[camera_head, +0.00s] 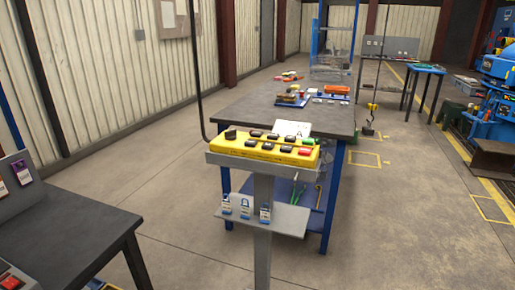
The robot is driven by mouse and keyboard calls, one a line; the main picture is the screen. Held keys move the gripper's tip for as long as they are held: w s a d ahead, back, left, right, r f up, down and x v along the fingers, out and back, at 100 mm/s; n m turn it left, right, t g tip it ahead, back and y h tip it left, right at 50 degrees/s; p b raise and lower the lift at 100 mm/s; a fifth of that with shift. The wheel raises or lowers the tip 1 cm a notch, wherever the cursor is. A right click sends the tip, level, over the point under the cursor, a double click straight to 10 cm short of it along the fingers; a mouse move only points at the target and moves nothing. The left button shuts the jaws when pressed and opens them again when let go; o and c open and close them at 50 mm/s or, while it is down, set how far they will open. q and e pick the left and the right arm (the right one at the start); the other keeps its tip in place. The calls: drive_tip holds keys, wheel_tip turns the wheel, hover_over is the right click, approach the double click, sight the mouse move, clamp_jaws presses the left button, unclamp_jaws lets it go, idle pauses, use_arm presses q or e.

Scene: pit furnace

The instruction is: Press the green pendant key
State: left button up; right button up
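A yellow pendant (262,149) lies on a grey stand (263,215) in the middle of the head view. Its top carries two rows of mostly dark keys. The green key (308,141) is at the right end of the far row. A red key (305,152) sits just in front of it at the right end of the near row. A black cable rises from the pendant's left side. Neither of my grippers shows in this view.
A workbench (250,102) with blue legs stands right behind the stand, with trays and papers on it. A dark table (75,240) is at the lower left. A small shelf (285,220) with padlock-like tags juts from the stand.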

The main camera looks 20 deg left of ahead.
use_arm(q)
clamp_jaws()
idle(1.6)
